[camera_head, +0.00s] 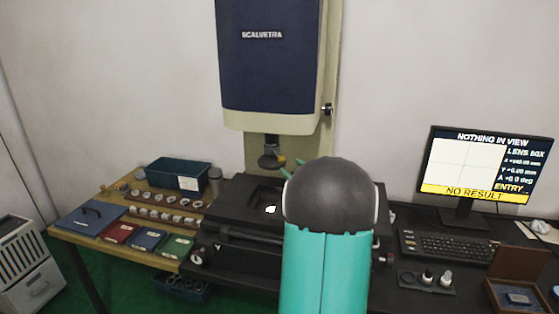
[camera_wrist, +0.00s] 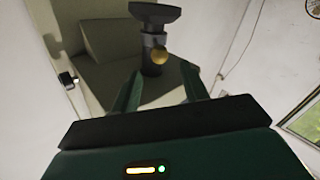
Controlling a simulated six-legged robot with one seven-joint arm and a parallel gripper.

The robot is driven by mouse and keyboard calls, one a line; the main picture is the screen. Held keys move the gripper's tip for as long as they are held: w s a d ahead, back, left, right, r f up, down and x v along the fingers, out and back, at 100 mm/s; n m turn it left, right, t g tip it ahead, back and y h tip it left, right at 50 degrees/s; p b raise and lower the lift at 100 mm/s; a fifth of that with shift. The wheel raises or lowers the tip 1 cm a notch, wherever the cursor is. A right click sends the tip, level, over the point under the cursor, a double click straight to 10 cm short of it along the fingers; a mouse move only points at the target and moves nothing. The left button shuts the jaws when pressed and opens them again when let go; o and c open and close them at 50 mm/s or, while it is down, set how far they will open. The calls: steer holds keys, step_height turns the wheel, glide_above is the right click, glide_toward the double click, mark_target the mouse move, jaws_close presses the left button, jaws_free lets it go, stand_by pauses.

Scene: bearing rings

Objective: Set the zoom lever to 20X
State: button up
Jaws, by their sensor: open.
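The measuring machine's dark blue head (camera_head: 268,60) hangs from a cream column, with a short dark lens barrel (camera_head: 271,153) under it. In the wrist view the lens barrel (camera_wrist: 154,45) shows a round brass knob (camera_wrist: 159,57) on its side, which may be the zoom lever; I see no scale marks.
The dark stage (camera_head: 235,205) lies below the lens. A monitor (camera_head: 485,167) at right reads "NOTHING IN VIEW" and "NO RESULT"; its lens value is blurred. A wooden bench at left holds rings (camera_head: 170,200), coloured cases and a blue bin (camera_head: 180,175).

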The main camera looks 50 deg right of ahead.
mark_target(282, 160)
steer(key=x, duration=0.8)
steer(key=shift+s, duration=0.1)
jaws_close()
